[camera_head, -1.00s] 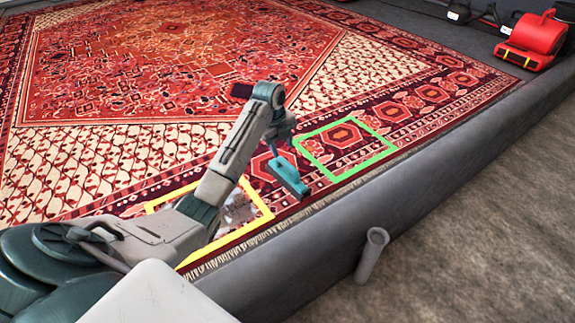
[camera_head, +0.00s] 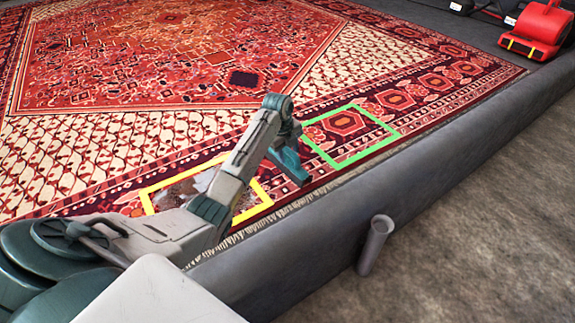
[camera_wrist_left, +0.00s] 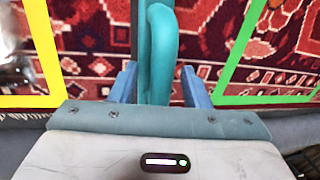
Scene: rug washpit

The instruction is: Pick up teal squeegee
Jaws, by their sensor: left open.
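The teal squeegee (camera_wrist_left: 160,50) shows in the left wrist view as a rounded handle standing between the two blue fingers of my left gripper (camera_wrist_left: 160,85). The fingers are open, one on each side, with a gap visible on the right. In the head view, my left gripper (camera_head: 292,168) is low over the rug border, between the yellow and green frames. There its teal parts and the squeegee cannot be clearly told apart. The squeegee's far end is out of the wrist view. My right gripper is not in view.
A yellow frame (camera_head: 152,190) surrounds a greyish dirty patch on the patterned rug (camera_head: 90,150). A green frame (camera_head: 385,118) lies to the right. A grey curb (camera_head: 330,225) with a short upright tube (camera_head: 375,245) borders the rug. A red blower (camera_head: 540,27) stands at the far right.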

